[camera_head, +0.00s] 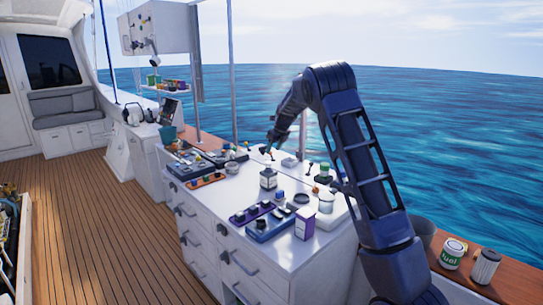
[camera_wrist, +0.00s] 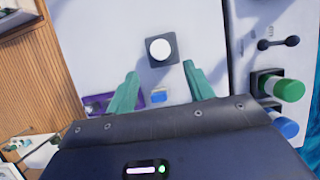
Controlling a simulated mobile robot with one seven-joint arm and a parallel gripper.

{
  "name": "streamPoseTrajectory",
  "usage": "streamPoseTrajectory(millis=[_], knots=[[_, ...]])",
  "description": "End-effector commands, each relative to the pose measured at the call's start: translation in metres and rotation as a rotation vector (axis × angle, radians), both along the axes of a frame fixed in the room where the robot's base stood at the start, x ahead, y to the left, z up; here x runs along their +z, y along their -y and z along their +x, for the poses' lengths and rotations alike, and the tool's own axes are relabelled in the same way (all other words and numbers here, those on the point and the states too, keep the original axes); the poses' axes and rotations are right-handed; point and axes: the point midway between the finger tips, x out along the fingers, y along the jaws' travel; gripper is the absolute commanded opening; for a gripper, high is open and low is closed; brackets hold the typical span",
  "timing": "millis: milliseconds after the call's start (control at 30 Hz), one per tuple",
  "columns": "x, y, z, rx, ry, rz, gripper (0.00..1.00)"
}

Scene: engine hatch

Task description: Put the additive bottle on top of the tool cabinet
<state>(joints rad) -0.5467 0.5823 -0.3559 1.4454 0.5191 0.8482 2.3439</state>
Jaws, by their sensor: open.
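A small square bottle with a dark body and a pale label (camera_head: 268,179) stands upright on a white drawer cabinet (camera_head: 228,228); it appears to be the additive bottle, but its label is too small to read. In the wrist view its round white cap and dark square shoulders (camera_wrist: 160,49) show from above. My gripper (camera_head: 267,153) is open and empty, pointing down over the cabinet top. In the wrist view the two green fingers (camera_wrist: 161,78) are spread, with the bottle just beyond their tips and not between them. I cannot tell whether this drawer cabinet is the tool cabinet.
Purple and blue trays (camera_head: 262,222) and a white-and-purple box (camera_head: 304,223) lie near the cabinet's front right. A raised panel with green and blue knobs (camera_wrist: 284,90) is at the right. Open white surface surrounds the bottle. A green-labelled can (camera_head: 453,253) stands on the wooden ledge.

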Motion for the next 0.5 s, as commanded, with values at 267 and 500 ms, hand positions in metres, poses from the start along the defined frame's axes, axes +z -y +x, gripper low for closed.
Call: streamPoseTrajectory(millis=[267,500], knots=[[0.012,0.004,-0.004,0.0,-0.001,-0.001,0.53],[0.034,0.029,-0.02,0.074,0.027,-0.019,0.53]])
